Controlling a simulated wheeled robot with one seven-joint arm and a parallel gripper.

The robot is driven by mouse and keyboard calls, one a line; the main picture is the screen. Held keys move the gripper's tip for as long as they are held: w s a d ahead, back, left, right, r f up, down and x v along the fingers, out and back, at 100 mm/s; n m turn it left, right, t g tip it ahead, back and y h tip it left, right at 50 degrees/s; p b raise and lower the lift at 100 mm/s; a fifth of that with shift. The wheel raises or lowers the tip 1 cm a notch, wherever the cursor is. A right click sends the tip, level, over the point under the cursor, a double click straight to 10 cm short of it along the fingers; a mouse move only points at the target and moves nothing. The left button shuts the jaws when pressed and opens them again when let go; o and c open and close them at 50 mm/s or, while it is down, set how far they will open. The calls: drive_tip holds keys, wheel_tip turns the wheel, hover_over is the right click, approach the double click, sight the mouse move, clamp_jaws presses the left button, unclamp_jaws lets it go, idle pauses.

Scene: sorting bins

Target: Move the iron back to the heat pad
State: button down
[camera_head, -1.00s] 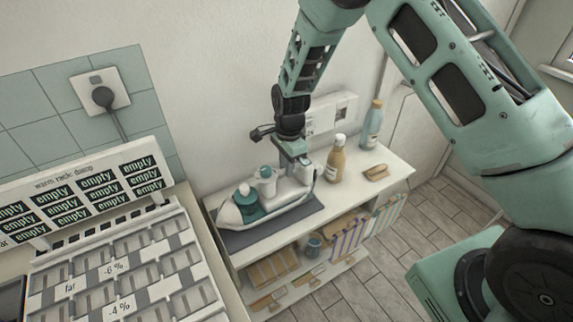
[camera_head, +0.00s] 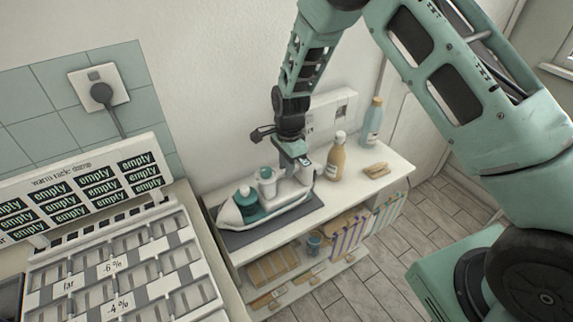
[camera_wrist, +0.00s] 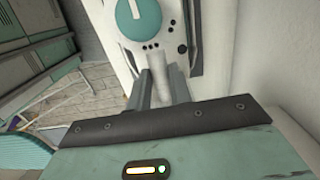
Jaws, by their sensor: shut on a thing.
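The iron (camera_head: 240,209) is white and teal, and sits on or just over the dark heat pad (camera_head: 258,234) at the left end of a white shelf top. I cannot tell whether its base touches the pad. My gripper (camera_head: 303,168) comes down from above at the iron's right end and is shut on it. In the wrist view my gripper (camera_wrist: 160,88) has its two fingers on either side of the iron's white handle part. The iron's teal dial (camera_wrist: 139,18) shows beyond the fingers. The finger contact is partly hidden in the head view.
A brown bottle (camera_head: 337,157), a blue bottle (camera_head: 373,122) and a small tan object (camera_head: 375,169) stand right of the pad. A warm rack (camera_head: 115,270) is at the left. The wall is close behind. Lower shelves hold boxes and a cup (camera_head: 314,244).

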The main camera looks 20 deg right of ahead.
drive_tip(key=shift+f+b, duration=0.3)
drive_tip(key=shift+f, duration=0.15)
drive_tip(key=c, duration=1.6)
unclamp_jaws()
drive_tip(key=shift+f, duration=0.1)
drive_tip(key=shift+r+p, duration=1.1)
drive_tip(key=shift+r, duration=0.5)
drive_tip(key=shift+o, duration=0.4)
drive_tip(key=o, duration=0.5)
